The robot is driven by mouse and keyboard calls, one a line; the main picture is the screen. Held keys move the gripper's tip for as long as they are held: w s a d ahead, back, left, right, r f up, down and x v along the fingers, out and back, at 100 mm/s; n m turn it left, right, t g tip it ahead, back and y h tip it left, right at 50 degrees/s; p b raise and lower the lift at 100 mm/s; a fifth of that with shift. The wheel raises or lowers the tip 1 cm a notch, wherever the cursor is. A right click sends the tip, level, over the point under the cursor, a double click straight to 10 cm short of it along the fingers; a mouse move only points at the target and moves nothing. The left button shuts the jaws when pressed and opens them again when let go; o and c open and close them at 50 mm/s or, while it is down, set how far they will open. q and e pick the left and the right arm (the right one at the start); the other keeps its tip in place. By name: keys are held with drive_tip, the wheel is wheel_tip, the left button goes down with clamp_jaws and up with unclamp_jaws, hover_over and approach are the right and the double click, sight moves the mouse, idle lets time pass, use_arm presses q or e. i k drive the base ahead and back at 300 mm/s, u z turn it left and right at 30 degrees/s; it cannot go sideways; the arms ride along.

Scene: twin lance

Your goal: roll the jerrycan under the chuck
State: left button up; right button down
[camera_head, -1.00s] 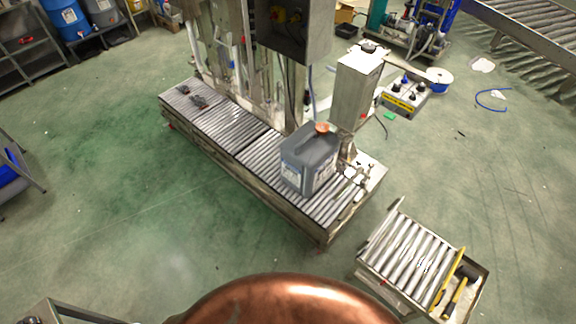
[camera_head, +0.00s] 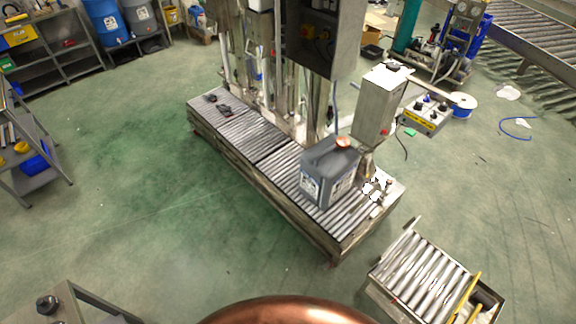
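The grey jerrycan (camera_head: 327,172) stands upright on the roller conveyor (camera_head: 292,188), near its right end. It has a copper-coloured cap (camera_head: 343,142) and a pale label on its side. A steel box-shaped head (camera_head: 380,103) on a post stands just behind and to the right of the jerrycan. I cannot tell for certain which part is the chuck. Neither of my grippers shows in the head view.
A short roller table (camera_head: 426,280) with a yellow bar stands at the lower right. A control box (camera_head: 425,114) with knobs is behind the conveyor. A grey shelf cart (camera_head: 32,160) stands at the left. The green floor in front of the conveyor is clear.

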sight(328, 171)
drive_tip(key=u, duration=1.65)
drive_tip(key=i, duration=2.15)
drive_tip(key=z, duration=3)
